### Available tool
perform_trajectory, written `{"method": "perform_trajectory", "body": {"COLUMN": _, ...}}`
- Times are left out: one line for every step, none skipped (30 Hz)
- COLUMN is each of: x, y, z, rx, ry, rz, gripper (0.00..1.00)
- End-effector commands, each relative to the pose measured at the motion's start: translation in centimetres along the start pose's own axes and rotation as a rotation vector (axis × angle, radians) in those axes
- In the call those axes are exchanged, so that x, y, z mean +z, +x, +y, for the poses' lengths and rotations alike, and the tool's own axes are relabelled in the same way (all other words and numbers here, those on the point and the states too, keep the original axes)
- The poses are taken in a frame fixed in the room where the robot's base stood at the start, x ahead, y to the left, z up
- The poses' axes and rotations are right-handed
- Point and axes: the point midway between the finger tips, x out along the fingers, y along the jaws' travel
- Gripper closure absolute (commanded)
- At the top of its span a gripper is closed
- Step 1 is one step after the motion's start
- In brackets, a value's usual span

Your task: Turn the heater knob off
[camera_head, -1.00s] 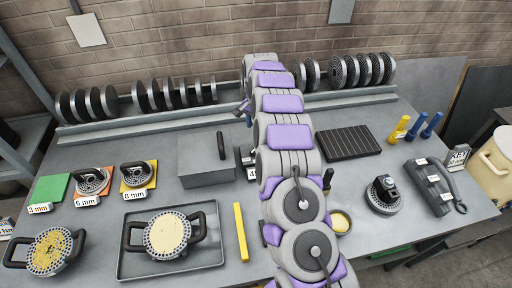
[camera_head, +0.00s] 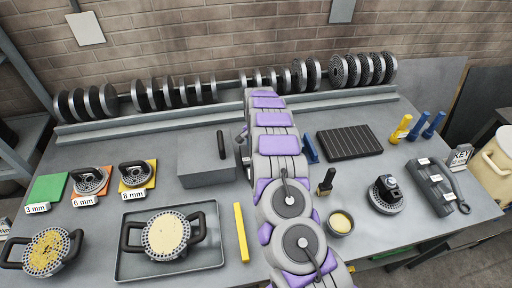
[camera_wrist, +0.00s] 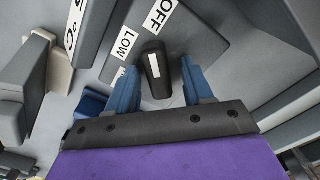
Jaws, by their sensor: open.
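The heater knob (camera_wrist: 155,84) is black with a white mark and shows in the wrist view on a grey panel. White labels reading LOW (camera_wrist: 125,44) and OFF (camera_wrist: 158,14) lie beyond it. The mark points up the picture, roughly between these two labels. My gripper (camera_wrist: 158,68) is open, with one blue finger on each side of the knob. I see gaps between both fingers and the knob; whether the tips reach its depth I cannot tell. In the head view my arm hides the gripper and knob, at the right side of a grey box (camera_head: 205,172).
A blue object (camera_head: 310,149) and a black-tipped brush (camera_head: 326,182) lie right of my arm, near a small bowl (camera_head: 341,222) and a dark ribbed plate (camera_head: 348,143). Left are a tray (camera_head: 130,262) and a yellow bar (camera_head: 241,232). A rack of discs (camera_head: 90,103) runs behind.

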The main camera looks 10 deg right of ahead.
Motion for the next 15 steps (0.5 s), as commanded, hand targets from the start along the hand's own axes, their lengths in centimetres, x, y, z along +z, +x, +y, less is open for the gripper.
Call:
{"method": "perform_trajectory", "body": {"x": 0.0, "y": -0.02, "z": -0.01, "rx": 0.0, "ry": 0.0, "rz": 0.0, "gripper": 0.49}}
{"method": "perform_trajectory", "body": {"x": 0.0, "y": -0.03, "z": -0.02, "rx": 0.0, "ry": 0.0, "rz": 0.0, "gripper": 0.49}}
{"method": "perform_trajectory", "body": {"x": 0.0, "y": -0.04, "z": -0.02, "rx": 0.0, "ry": 0.0, "rz": 0.0, "gripper": 0.49}}
{"method": "perform_trajectory", "body": {"x": 0.01, "y": -0.04, "z": -0.02, "rx": 0.0, "ry": 0.0, "rz": 0.0, "gripper": 0.49}}
{"method": "perform_trajectory", "body": {"x": 0.0, "y": -0.06, "z": -0.03, "rx": -0.001, "ry": 0.0, "rz": 0.0, "gripper": 0.51}}
{"method": "perform_trajectory", "body": {"x": 0.0, "y": -0.05, "z": -0.02, "rx": 0.0, "ry": 0.0, "rz": 0.0, "gripper": 0.55}}
{"method": "perform_trajectory", "body": {"x": 0.0, "y": -0.05, "z": -0.03, "rx": 0.0, "ry": 0.0, "rz": 0.0, "gripper": 0.58}}
{"method": "perform_trajectory", "body": {"x": 0.0, "y": -0.06, "z": -0.03, "rx": -0.001, "ry": 0.0, "rz": 0.0, "gripper": 0.6}}
{"method": "perform_trajectory", "body": {"x": 0.0, "y": -0.05, "z": -0.03, "rx": 0.0, "ry": 0.0, "rz": 0.0, "gripper": 0.64}}
{"method": "perform_trajectory", "body": {"x": 0.0, "y": -0.05, "z": -0.03, "rx": 0.0, "ry": 0.0, "rz": 0.0, "gripper": 0.67}}
{"method": "perform_trajectory", "body": {"x": -0.01, "y": -0.06, "z": -0.04, "rx": 0.0, "ry": 0.0, "rz": 0.0, "gripper": 0.7}}
{"method": "perform_trajectory", "body": {"x": 0.0, "y": -0.06, "z": -0.04, "rx": -0.001, "ry": 0.0, "rz": 0.0, "gripper": 0.74}}
{"method": "perform_trajectory", "body": {"x": 0.0, "y": -0.06, "z": -0.04, "rx": -0.001, "ry": 0.0, "rz": 0.0, "gripper": 0.77}}
{"method": "perform_trajectory", "body": {"x": -0.01, "y": -0.06, "z": -0.05, "rx": -0.001, "ry": 0.0, "rz": 0.0, "gripper": 0.8}}
{"method": "perform_trajectory", "body": {"x": -0.01, "y": -0.06, "z": -0.06, "rx": -0.001, "ry": -0.001, "rz": 0.0, "gripper": 0.83}}
